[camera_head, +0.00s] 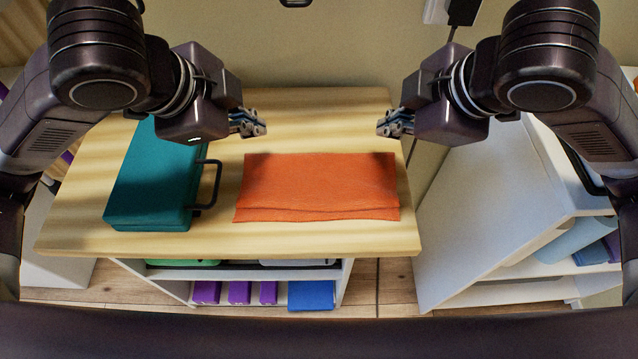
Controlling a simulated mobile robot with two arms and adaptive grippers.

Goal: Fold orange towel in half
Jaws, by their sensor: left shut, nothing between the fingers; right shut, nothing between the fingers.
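The orange towel (318,183) lies on the wooden tabletop, right of the middle. It is a wide rectangle with two layered edges along its near side, so it looks folded over. My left gripper (262,129) is shut and empty, above the tabletop near the towel's far left corner. My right gripper (382,129) is shut and empty, near the towel's far right corner. Both appear apart from the towel, with their fingers pointing toward each other.
A teal box (152,184) with a black handle (208,186) stands left of the towel on the wooden table (300,241). Shelves below hold purple blocks (238,292) and a blue item (311,295). A white shelf unit (490,205) stands to the right.

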